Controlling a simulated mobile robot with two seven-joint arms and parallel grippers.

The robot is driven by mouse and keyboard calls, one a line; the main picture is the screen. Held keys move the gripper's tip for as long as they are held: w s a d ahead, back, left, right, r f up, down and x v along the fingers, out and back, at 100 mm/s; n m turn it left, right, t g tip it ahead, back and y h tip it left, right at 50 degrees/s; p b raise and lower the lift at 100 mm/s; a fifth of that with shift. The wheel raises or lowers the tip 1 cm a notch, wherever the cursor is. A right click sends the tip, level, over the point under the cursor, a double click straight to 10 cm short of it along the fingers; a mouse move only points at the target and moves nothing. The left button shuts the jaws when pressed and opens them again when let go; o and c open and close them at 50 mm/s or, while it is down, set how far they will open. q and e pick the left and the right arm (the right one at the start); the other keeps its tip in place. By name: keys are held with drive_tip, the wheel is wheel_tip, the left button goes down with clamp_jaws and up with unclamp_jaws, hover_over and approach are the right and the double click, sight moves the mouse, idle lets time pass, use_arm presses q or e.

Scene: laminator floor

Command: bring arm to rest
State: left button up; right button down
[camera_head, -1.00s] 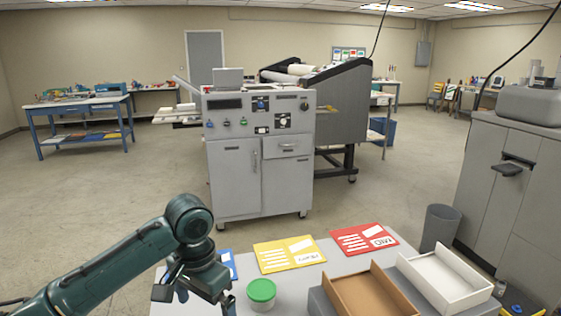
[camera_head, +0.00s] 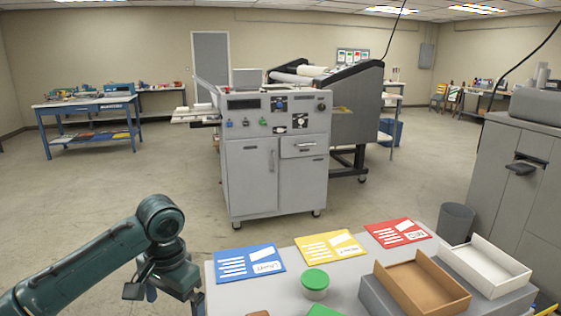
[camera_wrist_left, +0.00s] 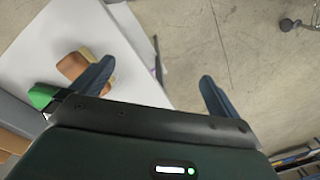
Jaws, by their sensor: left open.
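My left arm (camera_head: 90,262) comes in from the lower left in the head view. Its gripper hangs at the left edge of the white table (camera_head: 235,300), partly cut off by the bottom of the picture. In the left wrist view the left gripper (camera_wrist_left: 155,85) is open, with its two dark fingers wide apart and nothing between them. One finger is over the table and the other is over bare floor. My right gripper is not in view.
The table holds blue (camera_head: 248,262), yellow (camera_head: 330,245) and red (camera_head: 397,233) cards, a green-lidded tub (camera_head: 315,284), a brown tray (camera_head: 440,303) and a white tray (camera_head: 502,262). A grey machine (camera_head: 275,170) stands beyond. Floor left of the table is clear.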

use_arm(q)
drive_tip(key=s+a+n+y, duration=0.2)
drive_tip(key=a+n, duration=0.1)
drive_tip(key=a, duration=1.3)
drive_tip(key=s+d+f+m+t+h, duration=0.1)
drive_tip(key=s+d+f+m+t, duration=0.15)
drive_tip(key=f, duration=0.65)
drive_tip(key=s+d+f+m+t+h, duration=0.1)
drive_tip(key=s+f+m+t, duration=0.15)
drive_tip(key=f, duration=0.75)
drive_tip(key=s+d+f+m+t+h, duration=0.1)
drive_tip(key=s+d+m+t+h, duration=0.3)
drive_tip(key=s, duration=0.9)
drive_tip(key=w+d+r+n+t+p, duration=0.1)
drive_tip(key=d+n+p, duration=0.2)
drive_tip(key=d+n, duration=0.5)
drive_tip(key=d, duration=0.6)
drive_tip(key=shift+w+d+r, duration=0.2)
drive_tip(key=shift+d+r, duration=0.15)
drive_tip(key=shift+r, duration=0.05)
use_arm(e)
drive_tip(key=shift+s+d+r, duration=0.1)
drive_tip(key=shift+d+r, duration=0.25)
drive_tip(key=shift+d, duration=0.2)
